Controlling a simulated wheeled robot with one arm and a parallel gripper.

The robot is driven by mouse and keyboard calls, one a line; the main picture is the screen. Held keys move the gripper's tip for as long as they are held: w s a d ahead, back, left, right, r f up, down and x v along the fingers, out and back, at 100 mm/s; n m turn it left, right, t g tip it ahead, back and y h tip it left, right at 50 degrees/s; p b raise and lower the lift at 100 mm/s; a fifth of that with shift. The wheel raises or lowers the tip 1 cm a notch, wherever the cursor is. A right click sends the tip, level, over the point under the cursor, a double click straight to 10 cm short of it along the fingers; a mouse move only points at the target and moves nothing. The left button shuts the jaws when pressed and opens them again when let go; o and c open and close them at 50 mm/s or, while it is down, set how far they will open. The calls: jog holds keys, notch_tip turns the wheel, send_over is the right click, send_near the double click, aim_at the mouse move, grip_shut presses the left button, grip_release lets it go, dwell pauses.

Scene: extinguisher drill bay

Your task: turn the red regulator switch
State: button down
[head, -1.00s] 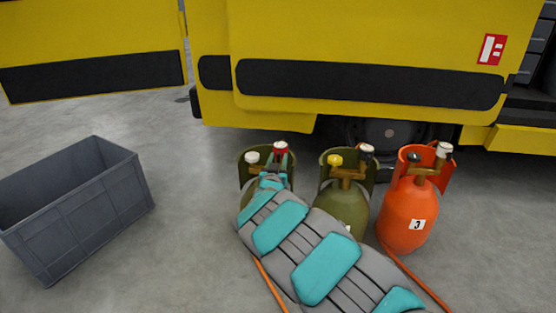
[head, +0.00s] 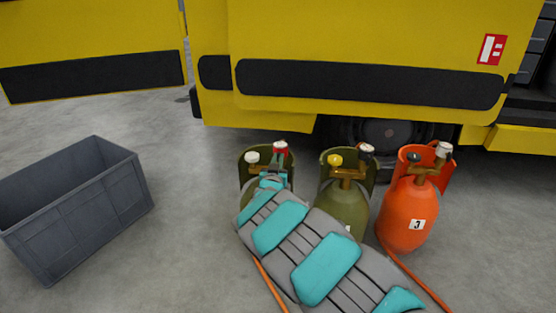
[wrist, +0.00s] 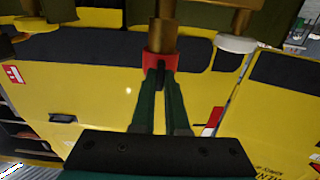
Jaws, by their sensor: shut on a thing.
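The red regulator switch (head: 281,147) sits on top of the left olive green cylinder (head: 246,192), on its brass valve. In the wrist view the red switch (wrist: 160,65) is a red collar on a brass stem. My gripper (wrist: 160,80) has its two dark green fingers closed together on the switch. In the head view my gripper (head: 276,172) reaches up to the switch from below. My arm hides much of the left cylinder and the lower part of the middle one.
A middle green cylinder (head: 343,208) with a yellow knob and an orange cylinder (head: 408,217) marked 3 stand to the right. A white knob (head: 252,157) is beside the switch. A yellow vehicle (head: 370,50) stands behind. A grey crate (head: 88,212) is at left, with clear floor between.

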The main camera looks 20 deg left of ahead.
jog(key=shift+m+b, duration=0.3)
jog(key=shift+b, duration=0.05)
jog(key=shift+d+f+m+b, duration=0.1)
jog(key=shift+m+b, duration=2.4)
jog(key=shift+m, duration=1.8)
jog(key=shift+d+f+m+b, duration=0.1)
jog(key=shift+m+b, duration=2.4)
jog(key=shift+m, duration=1.8)
jog(key=c, duration=0.9)
grip_release()
